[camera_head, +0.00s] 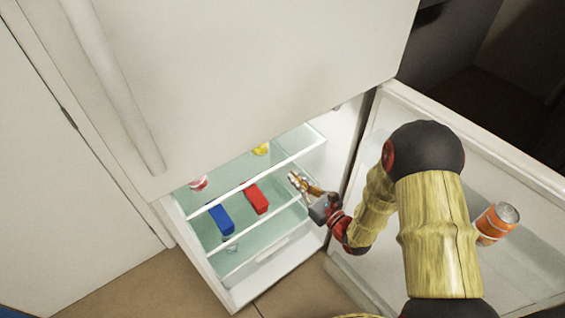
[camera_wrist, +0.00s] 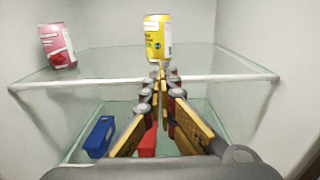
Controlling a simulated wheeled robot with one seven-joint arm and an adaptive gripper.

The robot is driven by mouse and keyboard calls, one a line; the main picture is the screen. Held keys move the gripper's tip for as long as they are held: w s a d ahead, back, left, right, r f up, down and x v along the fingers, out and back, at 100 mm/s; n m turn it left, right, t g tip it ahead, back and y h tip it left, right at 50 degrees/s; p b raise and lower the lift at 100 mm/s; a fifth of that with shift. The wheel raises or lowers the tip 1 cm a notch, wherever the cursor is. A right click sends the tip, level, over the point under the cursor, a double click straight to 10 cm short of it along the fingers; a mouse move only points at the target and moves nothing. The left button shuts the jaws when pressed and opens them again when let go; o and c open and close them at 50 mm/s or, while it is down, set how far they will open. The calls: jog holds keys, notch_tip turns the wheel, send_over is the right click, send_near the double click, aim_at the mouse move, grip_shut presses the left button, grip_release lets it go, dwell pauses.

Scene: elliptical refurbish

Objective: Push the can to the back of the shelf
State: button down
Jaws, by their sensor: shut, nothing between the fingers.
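A yellow can (camera_head: 261,149) stands on the upper glass shelf (camera_head: 292,157) inside the open fridge. In the wrist view the yellow can (camera_wrist: 158,38) is upright, straight beyond my fingertips. A red-pink can (camera_head: 198,183) is on the same shelf to the left, and it also shows in the wrist view (camera_wrist: 57,46). My gripper (camera_head: 296,181) is shut and empty at the right side of the fridge opening. In the head view it is apart from the yellow can. My fingertips (camera_wrist: 160,74) overlap the shelf's front edge in the wrist view.
A blue box (camera_head: 221,219) and a red box (camera_head: 256,198) lie on the level below. The shelf's white front rail (camera_wrist: 150,81) crosses before my gripper. The shelf between the cans is clear.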

aim_at(266, 149)
jog(key=b+x, duration=0.4)
jog(key=x, duration=0.9)
jog(key=shift+w+a+f, duration=0.1)
jog(key=shift+w, duration=0.2)
